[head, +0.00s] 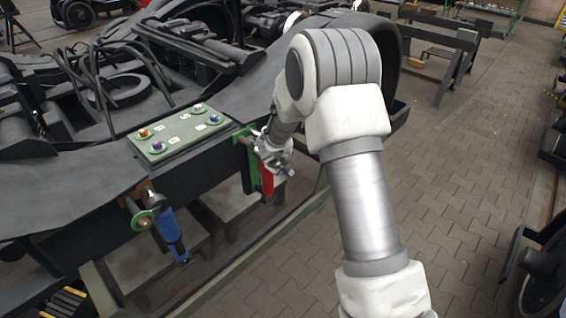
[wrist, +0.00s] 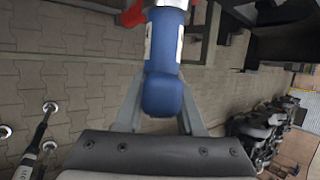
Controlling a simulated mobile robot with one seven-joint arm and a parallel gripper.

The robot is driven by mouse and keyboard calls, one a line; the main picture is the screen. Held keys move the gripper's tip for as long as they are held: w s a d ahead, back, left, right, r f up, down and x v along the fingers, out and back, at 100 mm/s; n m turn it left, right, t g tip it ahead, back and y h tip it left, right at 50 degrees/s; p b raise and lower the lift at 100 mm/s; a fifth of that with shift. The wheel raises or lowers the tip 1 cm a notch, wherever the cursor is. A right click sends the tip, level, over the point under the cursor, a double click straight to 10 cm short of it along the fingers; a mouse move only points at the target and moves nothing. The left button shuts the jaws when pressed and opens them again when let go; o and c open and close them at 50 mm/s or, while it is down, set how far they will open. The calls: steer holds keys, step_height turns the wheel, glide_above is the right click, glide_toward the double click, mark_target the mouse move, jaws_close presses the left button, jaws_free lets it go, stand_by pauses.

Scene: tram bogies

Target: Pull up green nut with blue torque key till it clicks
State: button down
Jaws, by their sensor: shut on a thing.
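In the head view, a blue torque key (head: 173,238) hangs at the lower left of the machine, beside a round green part (head: 143,220) with a copper-coloured centre. My gripper (head: 284,168) is further right, in front of a red tool (head: 267,180) by a green bracket (head: 249,158). In the wrist view, my gripper (wrist: 160,115) is shut around a thick blue cylindrical part (wrist: 163,60) with white bands. Red pieces (wrist: 133,13) show behind its far end. My gripper hides this blue part in the head view. I cannot tell which nut it sits on.
A green panel (head: 180,133) with several small coloured nuts lies on the dark bogie frame (head: 60,180), left of my arm. Black cables (head: 115,80) lie behind it. A bench-like rack (head: 440,45) stands at the back right.

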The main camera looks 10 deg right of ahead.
steer(key=shift+r+p, duration=0.15)
steer(key=shift+p, duration=0.6)
steer(key=shift+s+d+f+b, duration=0.25)
steer(key=shift+s+b, duration=0.1)
steer(key=shift+b, duration=0.3)
steer(key=shift+s+d+r+b, duration=0.1)
steer(key=shift+s+d+b, duration=0.7)
steer(key=shift+s, duration=0.25)
steer(key=shift+s+d+r+b, duration=0.1)
steer(key=shift+s+d+b, duration=0.6)
steer(key=shift+s+b, duration=0.25)
steer(key=shift+y, duration=0.3)
